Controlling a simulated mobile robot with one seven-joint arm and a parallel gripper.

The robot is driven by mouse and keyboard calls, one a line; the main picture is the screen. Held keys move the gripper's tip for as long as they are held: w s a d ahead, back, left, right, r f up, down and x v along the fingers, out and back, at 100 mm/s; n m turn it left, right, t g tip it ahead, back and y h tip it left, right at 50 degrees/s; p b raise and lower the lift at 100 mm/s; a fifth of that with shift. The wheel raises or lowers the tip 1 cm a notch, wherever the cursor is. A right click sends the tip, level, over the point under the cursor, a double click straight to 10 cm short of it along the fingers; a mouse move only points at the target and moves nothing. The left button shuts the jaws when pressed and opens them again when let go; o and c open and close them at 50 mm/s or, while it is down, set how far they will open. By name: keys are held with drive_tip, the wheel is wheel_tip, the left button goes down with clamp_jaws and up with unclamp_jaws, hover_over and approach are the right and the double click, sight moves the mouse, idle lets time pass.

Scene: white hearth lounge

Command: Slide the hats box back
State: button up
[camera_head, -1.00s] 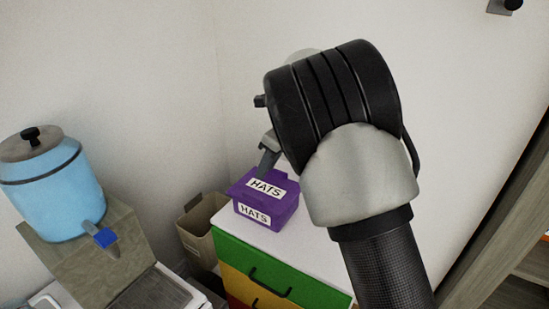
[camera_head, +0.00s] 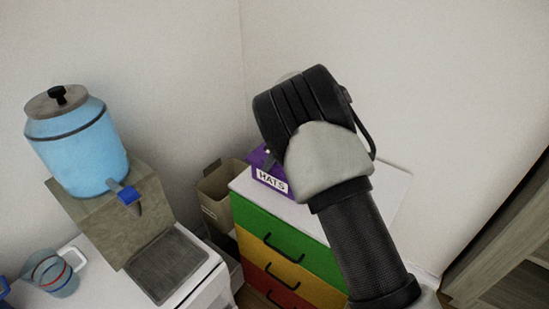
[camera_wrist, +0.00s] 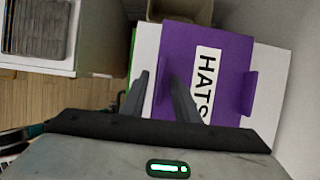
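The purple hats box (camera_head: 272,182) stands on the white top of the drawer unit, near the wall corner. Its front "HATS" label shows in the head view, while my arm hides much of its top and right side. In the wrist view the hats box (camera_wrist: 232,65) fills the middle, with its top label partly cut off by my gripper.
The drawer unit (camera_head: 285,242) has green, yellow and red drawers; its white top is clear right of the box. A beige bin (camera_head: 216,190) stands to its left. A blue drink dispenser (camera_head: 80,150) and a glass mug (camera_head: 52,272) stand farther left. Walls rise behind.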

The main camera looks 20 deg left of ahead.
clamp_jaws()
drive_tip(key=shift+w, duration=0.1)
drive_tip(key=shift+w+d+p, duration=0.4)
drive_tip(key=shift+w+d, duration=0.3)
drive_tip(key=shift+w, duration=1.15)
drive_tip(key=shift+w+d+p, duration=0.35)
drive_tip(key=shift+w+d, duration=0.3)
drive_tip(key=shift+w, duration=1.25)
drive_tip(key=shift+w+d+p, duration=0.4)
drive_tip(key=shift+w+d, duration=0.3)
drive_tip(key=shift+w, duration=1.15)
unclamp_jaws()
drive_tip(key=shift+r, duration=0.15)
